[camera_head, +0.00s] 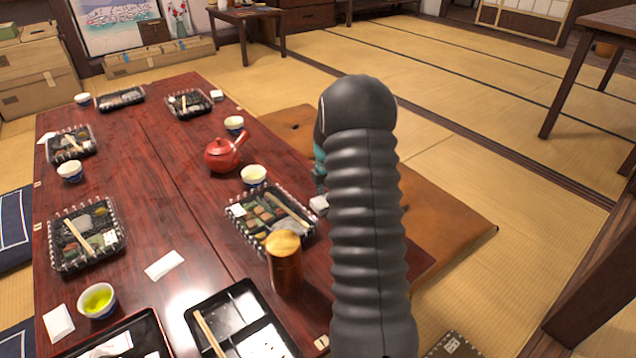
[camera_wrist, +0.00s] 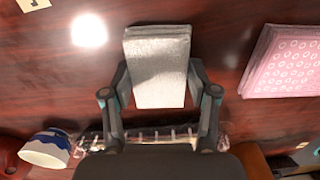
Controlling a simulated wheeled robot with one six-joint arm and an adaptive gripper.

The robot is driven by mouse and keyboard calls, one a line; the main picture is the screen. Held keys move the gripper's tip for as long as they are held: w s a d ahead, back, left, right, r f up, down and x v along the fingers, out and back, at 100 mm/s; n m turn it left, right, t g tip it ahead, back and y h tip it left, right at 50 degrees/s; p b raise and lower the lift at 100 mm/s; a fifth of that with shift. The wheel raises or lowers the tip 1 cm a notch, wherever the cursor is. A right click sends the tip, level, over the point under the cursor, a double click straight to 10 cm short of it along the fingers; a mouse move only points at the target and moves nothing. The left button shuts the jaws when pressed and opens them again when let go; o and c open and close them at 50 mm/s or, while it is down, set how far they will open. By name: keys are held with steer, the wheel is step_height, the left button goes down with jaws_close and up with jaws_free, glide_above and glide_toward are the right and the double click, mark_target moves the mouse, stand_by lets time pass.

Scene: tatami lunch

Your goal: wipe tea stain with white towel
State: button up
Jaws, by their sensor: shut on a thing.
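The white towel (camera_wrist: 158,50) is a folded, pale grey-white block in the wrist view. My gripper (camera_wrist: 159,80) has one finger on each side of it and is shut on it. The red-brown wooden table (camera_wrist: 65,85) lies below; I cannot tell whether the towel touches it. In the head view my dark ribbed arm hides most of the gripper, and a small pale piece, likely the towel (camera_head: 320,203), shows at its left edge. I cannot clearly make out the tea stain; a darker patch right of the towel in the wrist view may be shadow.
A folded pink patterned cloth (camera_wrist: 285,62) lies right of the towel. A blue-and-white cup (camera_wrist: 45,149) and a clear-rimmed lunch box (camera_wrist: 150,134) are close to my gripper. The red teapot (camera_head: 222,155) and brown canister (camera_head: 284,266) stand on the table.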

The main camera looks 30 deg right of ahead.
mark_target(319, 204)
steer(key=a, duration=0.2)
steer(key=shift+s+a, duration=0.2)
steer(key=shift+a, duration=0.1)
steer(key=shift+a+r, duration=0.15)
steer(key=shift+a, duration=0.1)
steer(key=shift+r+p, duration=2.45)
steer(key=shift+r, duration=1.45)
